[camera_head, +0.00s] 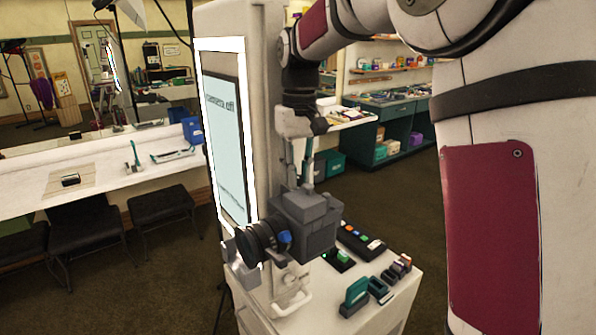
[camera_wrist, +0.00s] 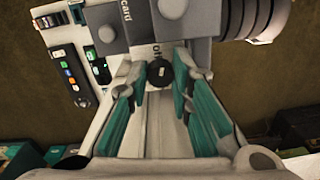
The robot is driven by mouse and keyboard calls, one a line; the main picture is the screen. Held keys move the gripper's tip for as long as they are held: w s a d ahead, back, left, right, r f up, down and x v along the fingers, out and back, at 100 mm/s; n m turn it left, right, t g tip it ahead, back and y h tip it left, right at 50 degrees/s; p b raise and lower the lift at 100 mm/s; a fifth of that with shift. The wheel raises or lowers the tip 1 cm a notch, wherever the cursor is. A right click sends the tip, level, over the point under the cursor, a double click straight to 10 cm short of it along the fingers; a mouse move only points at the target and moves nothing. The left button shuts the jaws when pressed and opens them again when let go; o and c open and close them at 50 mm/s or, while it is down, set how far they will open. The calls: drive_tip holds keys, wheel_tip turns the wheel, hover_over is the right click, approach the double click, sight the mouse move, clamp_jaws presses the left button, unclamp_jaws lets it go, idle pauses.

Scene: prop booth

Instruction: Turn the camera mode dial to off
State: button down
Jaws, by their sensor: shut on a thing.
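The grey camera (camera_head: 305,222) with a black lens (camera_head: 255,243) stands on a mount at the edge of the white stand. In the wrist view the grey camera body (camera_wrist: 190,22) carries printed words, among them "card" and "off". The round black mode dial (camera_wrist: 159,73) sits just below the word "off". My gripper (camera_wrist: 161,78) has its teal-padded fingers on both sides of the dial, shut on it. In the head view my gripper (camera_head: 307,180) points down behind the camera top, and the dial is hidden.
A lit screen (camera_head: 228,150) beside the camera shows text that seems to read "camera off". A black button panel (camera_head: 361,242) and small teal and dark items (camera_head: 357,292) lie on the white stand top (camera_head: 325,295). A long counter with stools stands at left.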

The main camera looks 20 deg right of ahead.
sight(299, 176)
drive_tip(key=shift+r+n, duration=0.1)
drive_tip(key=shift+n, duration=0.8)
drive_tip(key=shift+w, duration=0.1)
drive_tip(key=c, duration=1.4)
unclamp_jaws()
wheel_tip(299, 176, up, 12)
drive_tip(key=shift+d+f, duration=0.1)
drive_tip(key=shift+d, duration=0.05)
